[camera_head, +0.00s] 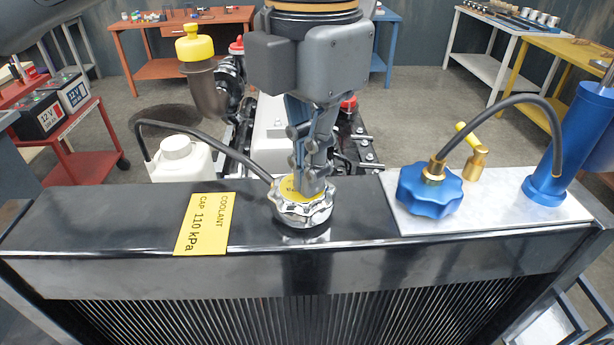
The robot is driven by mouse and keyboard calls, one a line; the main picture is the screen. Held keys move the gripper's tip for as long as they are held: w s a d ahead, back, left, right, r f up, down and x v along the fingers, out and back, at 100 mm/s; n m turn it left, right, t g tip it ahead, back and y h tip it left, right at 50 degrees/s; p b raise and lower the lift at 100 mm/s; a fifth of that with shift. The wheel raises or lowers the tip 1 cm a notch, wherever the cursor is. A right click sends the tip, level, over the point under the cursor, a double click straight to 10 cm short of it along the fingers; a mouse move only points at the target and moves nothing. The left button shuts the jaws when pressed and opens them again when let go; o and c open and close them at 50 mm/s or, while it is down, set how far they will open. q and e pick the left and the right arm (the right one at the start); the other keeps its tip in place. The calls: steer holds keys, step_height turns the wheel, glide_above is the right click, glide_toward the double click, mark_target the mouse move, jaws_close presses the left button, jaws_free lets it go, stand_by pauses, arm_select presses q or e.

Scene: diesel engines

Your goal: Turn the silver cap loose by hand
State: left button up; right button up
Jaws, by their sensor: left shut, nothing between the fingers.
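The silver cap (303,211) is a chrome, scalloped radiator cap with a yellow label on its top. It sits on the black top of the radiator (110,222). My left gripper (309,190) points straight down over the cap, its fingers together and nothing between them. The fingertips are at the cap's top and hide part of its label; I cannot tell whether they touch it. My right gripper is not in view.
A yellow coolant cap label (206,223) lies left of the cap. On the right, a metal plate (500,212) bears a blue knob (430,190), a brass valve (474,160) and a blue pump (575,145). A white reservoir (180,158) with a black hose stands behind left.

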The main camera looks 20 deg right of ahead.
arm_select(q)
steer(key=o, duration=0.5)
steer(key=shift+s+f, duration=0.15)
steer(key=shift+f, duration=0.15)
steer(key=shift+r, duration=0.25)
steer(key=shift+c, duration=0.3)
steer(key=shift+r, duration=0.1)
step_height(320, 180, up, 7)
steer(key=p, duration=0.6)
